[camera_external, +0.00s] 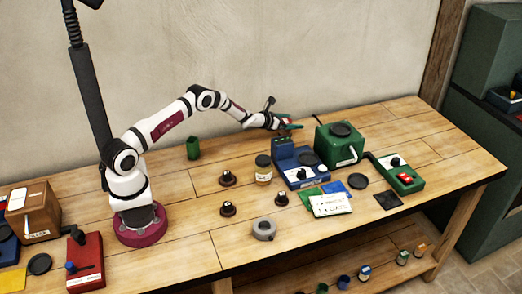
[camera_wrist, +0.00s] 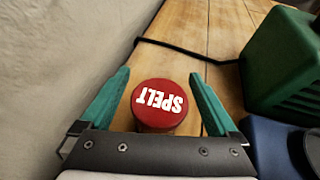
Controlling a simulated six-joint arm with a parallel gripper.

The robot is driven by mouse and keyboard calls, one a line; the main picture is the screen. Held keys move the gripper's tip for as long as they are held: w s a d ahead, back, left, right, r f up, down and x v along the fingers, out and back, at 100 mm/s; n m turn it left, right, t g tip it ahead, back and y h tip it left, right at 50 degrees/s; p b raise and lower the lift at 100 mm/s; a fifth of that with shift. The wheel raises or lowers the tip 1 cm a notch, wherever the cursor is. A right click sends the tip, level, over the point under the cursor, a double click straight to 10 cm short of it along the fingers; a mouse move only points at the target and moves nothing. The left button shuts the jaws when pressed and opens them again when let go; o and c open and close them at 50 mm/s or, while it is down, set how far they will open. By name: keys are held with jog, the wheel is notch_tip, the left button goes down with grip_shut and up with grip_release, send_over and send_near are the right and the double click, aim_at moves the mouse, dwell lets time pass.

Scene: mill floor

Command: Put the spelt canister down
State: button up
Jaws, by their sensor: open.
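The spelt canister (camera_wrist: 159,103) shows in the wrist view from above, with a red lid marked SPELT in white. My gripper (camera_wrist: 160,76) is open, with one green finger on each side of the canister and gaps beside the lid. The canister looks upright over the wooden table (camera_wrist: 208,40); its base is hidden, so I cannot tell its height.
The green mill (camera_external: 340,152) stands right of my gripper, and a dark cable (camera_wrist: 185,50) runs along the table in front of the fingers. The wall (camera_wrist: 60,60) is close on the left in the wrist view. A labelled jar (camera_external: 263,170) stands nearer the front.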

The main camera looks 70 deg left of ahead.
aim_at(285, 120)
jog(key=v, duration=0.7)
jog(key=shift+s+r, duration=0.2)
jog(key=shift+s, duration=0.05)
jog(key=d+r+m+h, duration=0.6)
jog(key=d+r+m, duration=0.35)
jog(key=d, duration=0.35)
jog(key=s+d+r+m+g+h, duration=0.35)
jog(key=s+d+m, duration=0.3)
jog(key=d, duration=0.35)
jog(key=s+d+r+m+g+h, duration=0.2)
jog(key=s+d+r+m, duration=0.3)
jog(key=d+m, duration=0.35)
jog(key=s+d+m+g+y, duration=0.25)
jog(key=s+m, duration=0.35)
jog(key=s, duration=0.5)
jog(key=s+d+m+g+y, duration=0.1)
jog(key=s+m+g, duration=0.4)
jog(key=s, duration=0.6)
jog(key=s+a+f+m+y, duration=0.2)
jog(key=s+a+m+y, duration=0.4)
jog(key=s+a+m, duration=0.2)
jog(key=s+a, duration=0.2)
jog(key=s, duration=0.1)
jog(key=shift+s+a+f+m+y, duration=0.2)
jog(key=shift+s+m+y, duration=0.1)
jog(key=shift+m+y, duration=0.1)
